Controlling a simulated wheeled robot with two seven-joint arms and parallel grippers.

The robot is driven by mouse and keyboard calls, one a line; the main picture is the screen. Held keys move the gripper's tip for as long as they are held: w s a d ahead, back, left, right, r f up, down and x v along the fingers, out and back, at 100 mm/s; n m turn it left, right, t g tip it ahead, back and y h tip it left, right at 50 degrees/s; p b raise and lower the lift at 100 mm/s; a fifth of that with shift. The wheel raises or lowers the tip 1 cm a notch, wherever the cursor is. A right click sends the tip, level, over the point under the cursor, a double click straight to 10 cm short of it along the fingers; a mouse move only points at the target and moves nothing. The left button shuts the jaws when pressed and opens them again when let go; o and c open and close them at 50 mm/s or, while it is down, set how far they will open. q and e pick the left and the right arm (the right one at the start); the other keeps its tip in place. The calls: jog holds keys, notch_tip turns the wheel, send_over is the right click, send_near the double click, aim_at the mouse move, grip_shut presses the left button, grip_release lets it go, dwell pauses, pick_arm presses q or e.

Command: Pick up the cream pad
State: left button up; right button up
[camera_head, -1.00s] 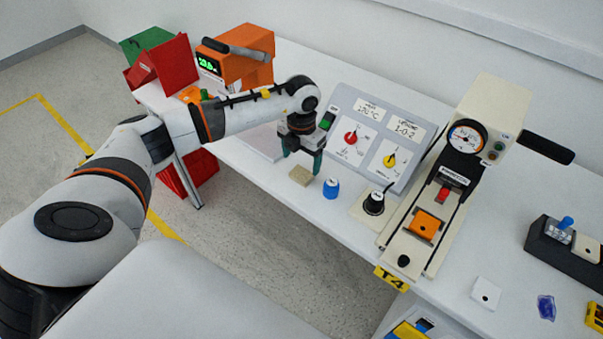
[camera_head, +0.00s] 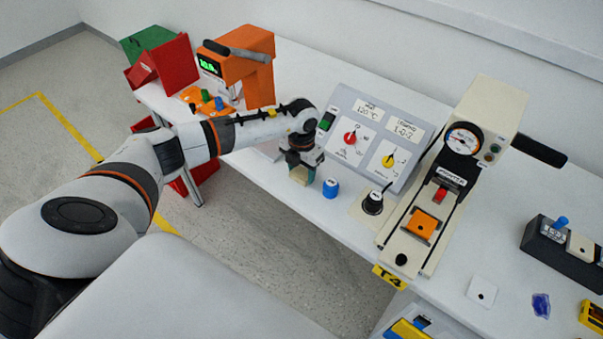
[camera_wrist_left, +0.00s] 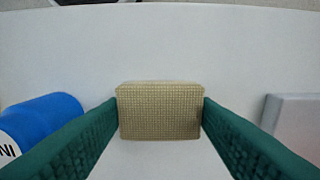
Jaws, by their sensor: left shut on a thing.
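The cream pad (camera_head: 299,176) is a small tan block with a woven-looking face, near the front edge of the white table. In the left wrist view the pad (camera_wrist_left: 160,111) sits between the two green fingers, which touch its left and right sides. My left gripper (camera_head: 302,170) is shut on it and partly hides it in the head view. The pad looks level; I cannot tell whether it is clear of the table. My right gripper is not in view.
A blue cylinder (camera_head: 331,188) stands close beside the pad. A grey panel with red and yellow knobs (camera_head: 394,128) is behind. A black knob (camera_head: 373,203) and a cream press (camera_head: 456,181) stand to the right. A floor gap lies before the table's front edge.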

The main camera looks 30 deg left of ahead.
aim_at(302, 173)
pick_arm(q)
jog(key=shift+r, duration=0.15)
notch_tip(302, 173, up, 10)
jog(key=b, duration=0.2)
dwell(0.4)
jog(key=shift+o, duration=0.9)
jog(key=shift+d, duration=0.1)
jog(key=shift+c, duration=0.6)
